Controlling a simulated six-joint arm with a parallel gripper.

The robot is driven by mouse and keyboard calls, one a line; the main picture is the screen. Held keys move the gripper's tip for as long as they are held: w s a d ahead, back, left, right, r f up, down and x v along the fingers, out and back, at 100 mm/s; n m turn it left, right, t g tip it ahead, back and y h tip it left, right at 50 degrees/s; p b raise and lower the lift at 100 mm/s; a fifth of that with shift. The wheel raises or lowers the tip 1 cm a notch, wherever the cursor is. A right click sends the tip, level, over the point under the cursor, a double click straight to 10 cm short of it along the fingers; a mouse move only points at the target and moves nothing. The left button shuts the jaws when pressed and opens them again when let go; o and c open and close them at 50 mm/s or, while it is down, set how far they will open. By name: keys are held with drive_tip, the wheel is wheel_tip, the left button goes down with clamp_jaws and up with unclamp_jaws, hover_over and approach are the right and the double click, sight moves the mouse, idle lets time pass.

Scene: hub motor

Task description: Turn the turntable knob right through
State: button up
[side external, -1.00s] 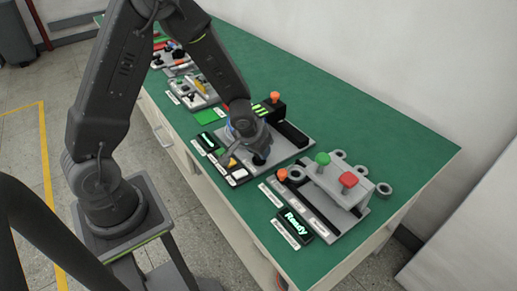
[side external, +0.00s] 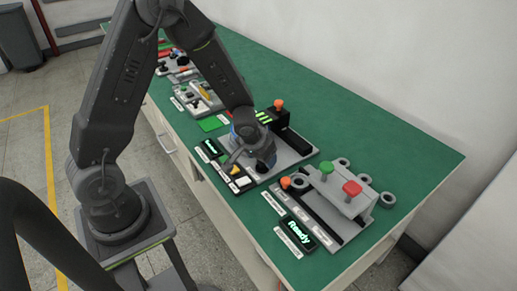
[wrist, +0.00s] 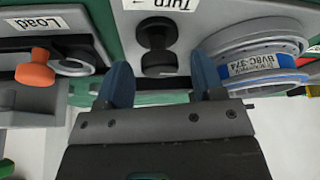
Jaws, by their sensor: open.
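The black turntable knob (wrist: 158,50) sits on a light grey panel under a "Turn" label in the wrist view. It also shows in the side view (side external: 265,164), low on the middle station. My gripper (wrist: 160,64) has two blue fingers, apart and with nothing held. In the wrist view the knob's end appears in the gap between the fingertips; I cannot tell how deep it sits between them. The hub motor (wrist: 262,62), grey with a blue band and a "BV8C-374" label, is close beside the right finger. In the side view my arm hides much of it.
An orange knob (wrist: 35,72) by a "Load" label is left of my gripper in the wrist view. In the side view, a press-like station with green and red buttons (side external: 352,188) and a "Ready" display (side external: 298,232) stands to the right. The green bench top (side external: 370,130) is clear behind.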

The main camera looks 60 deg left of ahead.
drive_tip(key=v, duration=1.3)
drive_tip(key=shift+s+r, duration=0.15)
drive_tip(key=shift+r, duration=0.1)
drive_tip(key=shift+d, duration=0.1)
drive_tip(key=w+a+f+n+g+h, duration=0.1)
drive_tip(key=a+n+h, duration=0.15)
drive_tip(key=n, duration=0.85)
drive_tip(key=w+a+n+h, duration=0.1)
drive_tip(key=a+n+h, duration=0.15)
drive_tip(key=n, duration=0.95)
drive_tip(key=x, duration=0.8)
drive_tip(key=a+x, duration=0.1)
drive_tip(key=x, duration=0.3)
drive_tip(key=shift+d+f, duration=0.1)
drive_tip(key=shift+f, duration=0.4)
drive_tip(key=shift+m, duration=0.3)
drive_tip(key=c, duration=0.9)
